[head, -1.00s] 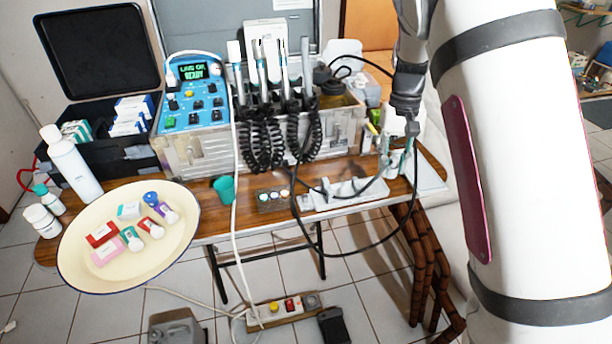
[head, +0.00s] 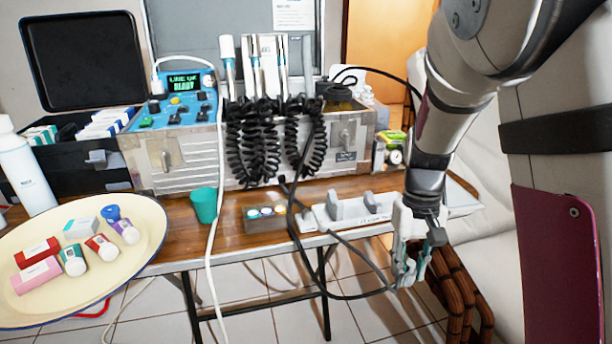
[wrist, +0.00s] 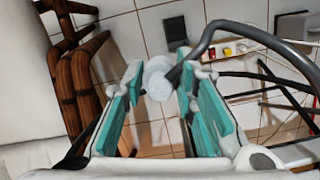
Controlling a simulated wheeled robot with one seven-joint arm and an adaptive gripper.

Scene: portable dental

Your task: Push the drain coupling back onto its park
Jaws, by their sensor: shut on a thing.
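My gripper (head: 410,270) hangs in front of the table's right end, lower than the tabletop. Its teal-padded fingers, seen in the wrist view (wrist: 158,95), are shut on the drain coupling (wrist: 157,80), a pale round piece with a black hose leading away right. In the head view the fingers mostly hide the coupling. A white holder with grey uprights (head: 337,208), perhaps the park, lies at the table's front edge, left of my gripper and apart from it. Its small label is too small to read.
The black hose (head: 345,297) loops below the table edge. A grey block with round caps (head: 265,222) and a green cup (head: 204,205) stand left of the holder. The dental unit (head: 180,160) is behind. Brown rattan legs (head: 465,295) stand close to the right.

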